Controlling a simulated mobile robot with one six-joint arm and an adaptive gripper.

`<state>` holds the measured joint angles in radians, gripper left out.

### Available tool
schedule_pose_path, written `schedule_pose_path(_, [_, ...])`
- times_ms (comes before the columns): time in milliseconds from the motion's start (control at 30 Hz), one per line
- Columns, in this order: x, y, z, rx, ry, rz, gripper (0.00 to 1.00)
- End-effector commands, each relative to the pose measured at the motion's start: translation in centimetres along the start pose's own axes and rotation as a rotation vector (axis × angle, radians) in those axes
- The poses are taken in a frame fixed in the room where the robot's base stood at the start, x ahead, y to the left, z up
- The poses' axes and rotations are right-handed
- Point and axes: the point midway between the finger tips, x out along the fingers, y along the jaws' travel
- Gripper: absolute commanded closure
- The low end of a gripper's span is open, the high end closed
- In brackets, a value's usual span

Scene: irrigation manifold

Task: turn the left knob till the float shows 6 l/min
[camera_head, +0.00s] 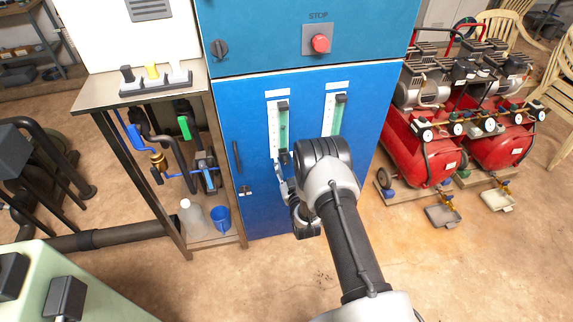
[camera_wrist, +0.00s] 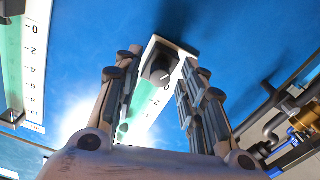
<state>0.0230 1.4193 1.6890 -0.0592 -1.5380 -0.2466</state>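The left flowmeter (camera_head: 272,128) is a white scale with a green tube on the blue cabinet door. In the wrist view it appears upside down (camera_wrist: 140,121), with the low scale figures nearest its knob. I cannot make out the float.
The right flowmeter (camera_head: 331,113) is close by; its scale also shows at the left of the wrist view (camera_wrist: 24,65). A red stop button (camera_head: 320,43) sits above. A bench (camera_head: 100,92) with pipework stands left, red compressors (camera_head: 425,150) right.

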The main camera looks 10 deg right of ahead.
Motion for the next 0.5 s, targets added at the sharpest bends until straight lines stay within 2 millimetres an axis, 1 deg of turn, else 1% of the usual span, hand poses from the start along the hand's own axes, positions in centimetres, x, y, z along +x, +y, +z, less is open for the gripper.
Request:
schedule_pose_path(167, [-0.3,0.0,0.1,0.0,-0.001,0.0,0.62])
schedule_pose_path(267, [-1.3,0.0,0.1,0.0,-0.004,-0.001,0.62])
schedule_pose_path(367, [-3.2,0.0,0.1,0.0,-0.005,-0.001,0.62])
schedule_pose_path(500, [-6.3,0.0,0.1,0.0,-0.006,0.0,0.62])
